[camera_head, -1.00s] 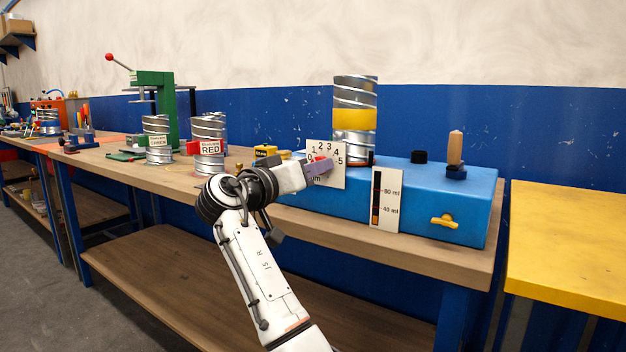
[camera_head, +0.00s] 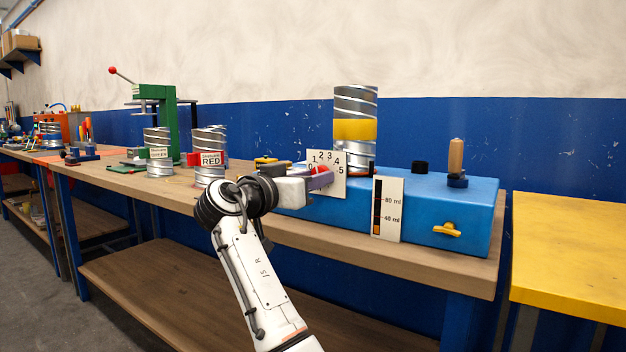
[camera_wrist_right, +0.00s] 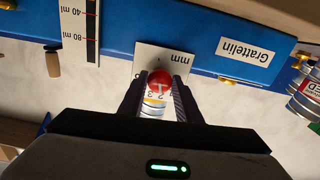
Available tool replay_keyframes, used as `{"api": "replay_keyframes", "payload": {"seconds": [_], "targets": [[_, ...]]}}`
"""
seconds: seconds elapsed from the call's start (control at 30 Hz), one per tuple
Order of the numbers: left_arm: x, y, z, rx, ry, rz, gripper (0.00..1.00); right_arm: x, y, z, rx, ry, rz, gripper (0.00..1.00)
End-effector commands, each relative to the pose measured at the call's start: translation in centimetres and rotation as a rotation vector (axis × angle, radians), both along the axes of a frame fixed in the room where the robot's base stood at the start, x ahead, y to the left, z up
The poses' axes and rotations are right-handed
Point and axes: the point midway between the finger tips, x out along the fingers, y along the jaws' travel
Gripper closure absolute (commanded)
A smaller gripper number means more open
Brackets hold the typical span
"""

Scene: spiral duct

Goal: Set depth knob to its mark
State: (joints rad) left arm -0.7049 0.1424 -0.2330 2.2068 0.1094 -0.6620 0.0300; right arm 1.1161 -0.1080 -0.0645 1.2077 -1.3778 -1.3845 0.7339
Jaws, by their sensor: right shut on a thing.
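The depth knob (camera_wrist_right: 160,82) is a small red round knob with a pale pointer line, set on a white dial plate (camera_wrist_right: 154,54) marked "mm". In the head view the plate (camera_head: 334,184) shows numbers 0 to 5 and stands on the front of a blue machine. My right gripper (camera_head: 322,180) is at the plate's left side, shut on the red knob. In the right wrist view the two dark fingers (camera_wrist_right: 160,93) lie on either side of the knob and hide part of the dial numbers. The exact pointer reading is unclear. My left gripper is not in view.
The blue machine (camera_head: 468,206) carries a millilitre gauge (camera_head: 388,209), a yellow knob (camera_head: 447,230), a wooden-handled lever (camera_head: 456,158) and a spiral duct (camera_head: 355,105). Labelled metal ducts (camera_head: 211,170) stand left on the workbench (camera_head: 440,276). A yellow table (camera_head: 568,240) stands right.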

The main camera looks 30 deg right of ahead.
Motion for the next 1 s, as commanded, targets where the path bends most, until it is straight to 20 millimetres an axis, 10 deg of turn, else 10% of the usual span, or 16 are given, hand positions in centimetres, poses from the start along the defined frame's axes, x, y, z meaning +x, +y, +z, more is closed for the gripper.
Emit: {"api": "replay_keyframes", "payload": {"seconds": [0.07, 0.1, 0.2, 0.57, 1.0], "targets": [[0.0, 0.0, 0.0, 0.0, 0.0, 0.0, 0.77, 0.0, 0.1, -0.1, 0.002, 0.002, 0.0, 0.92], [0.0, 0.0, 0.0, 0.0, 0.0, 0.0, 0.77, 0.0, 0.1, -0.1, 0.002, 0.002, 0.0, 0.64], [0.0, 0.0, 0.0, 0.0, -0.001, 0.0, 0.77, 0.0, 0.0, -0.1, 0.001, 0.002, 0.0, 0.51], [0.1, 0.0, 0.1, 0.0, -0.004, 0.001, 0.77, -0.2, 0.6, 0.0, 0.0, 0.001, 0.001, 0.51], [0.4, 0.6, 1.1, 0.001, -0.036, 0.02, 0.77, -3.1, 7.8, 0.0, 0.002, 0.002, 0.003, 0.51]]}}
